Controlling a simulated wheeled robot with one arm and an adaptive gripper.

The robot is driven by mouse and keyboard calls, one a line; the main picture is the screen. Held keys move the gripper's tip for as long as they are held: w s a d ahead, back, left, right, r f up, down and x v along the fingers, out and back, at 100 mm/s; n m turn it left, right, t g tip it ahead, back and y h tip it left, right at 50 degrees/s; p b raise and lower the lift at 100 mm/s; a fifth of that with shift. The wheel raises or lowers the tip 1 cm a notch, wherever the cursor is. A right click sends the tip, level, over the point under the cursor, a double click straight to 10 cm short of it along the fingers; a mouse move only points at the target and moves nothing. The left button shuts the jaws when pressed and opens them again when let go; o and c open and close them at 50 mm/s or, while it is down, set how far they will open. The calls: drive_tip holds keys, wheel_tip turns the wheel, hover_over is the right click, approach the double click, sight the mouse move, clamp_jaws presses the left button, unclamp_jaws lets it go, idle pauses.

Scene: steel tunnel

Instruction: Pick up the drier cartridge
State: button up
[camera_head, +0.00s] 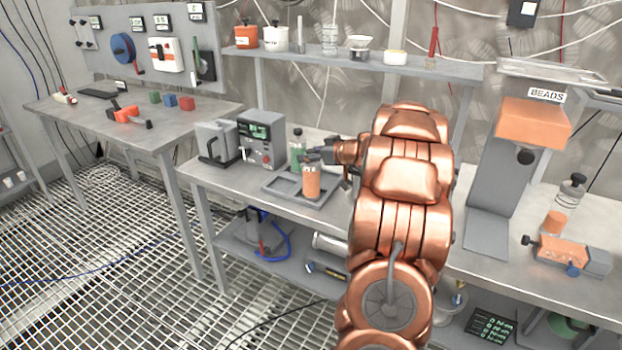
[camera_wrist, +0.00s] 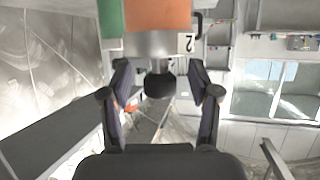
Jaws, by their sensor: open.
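Two capped cartridges stand upright at the grey tray (camera_head: 274,187) on the middle bench: an orange-filled one (camera_head: 311,181) in front and a green-filled one (camera_head: 297,149) behind it. I cannot tell from a label which is the drier cartridge. In the wrist view the orange cartridge (camera_wrist: 158,14) shows with a metal collar, a black knob and a "2" tag; the green one (camera_wrist: 110,18) is beside it. My gripper (camera_wrist: 158,82) is open, with its fingers either side of the black knob, apart from it. In the head view my gripper (camera_head: 343,157) is partly hidden.
A grey box with a green display (camera_head: 262,138) and a grey holder (camera_head: 216,143) stand left of the tray. A shelf (camera_head: 350,65) with pots runs behind. Right are a BEADS dispenser (camera_head: 533,122), a clear bottle (camera_head: 570,190) and an orange clamp-like device (camera_head: 562,252).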

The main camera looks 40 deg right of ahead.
clamp_jaws()
idle(0.4)
